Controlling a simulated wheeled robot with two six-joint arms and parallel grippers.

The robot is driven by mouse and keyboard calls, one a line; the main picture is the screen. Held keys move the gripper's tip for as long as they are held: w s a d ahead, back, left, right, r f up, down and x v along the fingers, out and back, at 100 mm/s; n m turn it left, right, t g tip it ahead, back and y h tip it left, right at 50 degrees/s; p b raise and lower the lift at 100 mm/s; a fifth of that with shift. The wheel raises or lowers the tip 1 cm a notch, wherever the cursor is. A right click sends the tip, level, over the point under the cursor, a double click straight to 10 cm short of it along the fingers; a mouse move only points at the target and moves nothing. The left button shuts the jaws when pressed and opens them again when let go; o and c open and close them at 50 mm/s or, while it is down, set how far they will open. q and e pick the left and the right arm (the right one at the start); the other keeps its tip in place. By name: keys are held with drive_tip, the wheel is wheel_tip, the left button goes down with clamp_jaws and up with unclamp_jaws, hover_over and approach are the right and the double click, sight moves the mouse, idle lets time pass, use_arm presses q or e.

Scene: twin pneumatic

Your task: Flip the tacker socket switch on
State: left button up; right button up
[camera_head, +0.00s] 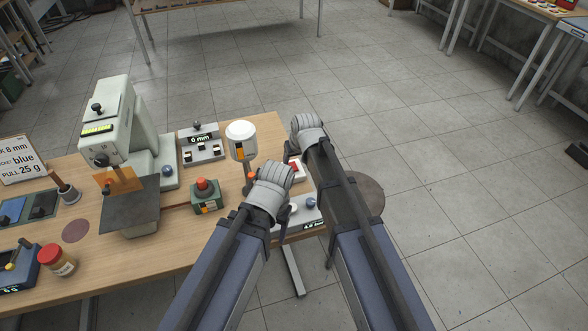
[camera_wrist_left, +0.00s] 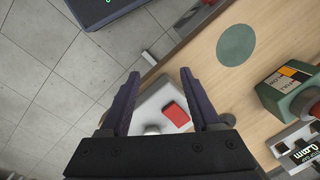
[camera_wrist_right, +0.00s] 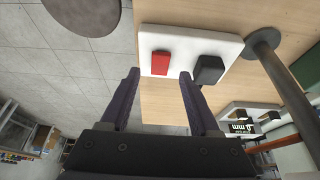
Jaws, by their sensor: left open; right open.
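A white socket plate with a red rocker switch (camera_head: 294,166) sits at the table's right edge in the head view. In the right wrist view, the white plate (camera_wrist_right: 186,39) carries the red switch (camera_wrist_right: 160,63) beside a black block (camera_wrist_right: 208,70). My right gripper (camera_wrist_right: 155,80) is open, with the plate beyond its fingertips and no visible contact. My left gripper (camera_wrist_left: 161,75) is open and empty; a white plate with a red switch (camera_wrist_left: 175,113) shows between its fingers, lower in view. In the head view, the arms partly hide this area. I cannot tell which way the switch is tilted.
A post (camera_wrist_right: 285,90) stands close beside the plate, under a white cylinder (camera_head: 242,135). A green box with a red button (camera_head: 207,194) and a lever box (camera_head: 202,147) stand left of the grippers.

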sight(293, 166)
use_arm(q)
drive_tip(key=shift+f+b, duration=0.9)
drive_tip(key=shift+f, duration=0.5)
use_arm(e)
drive_tip(key=shift+x, duration=1.5)
use_arm(q)
drive_tip(key=shift+r, duration=0.1)
use_arm(e)
clamp_jaws()
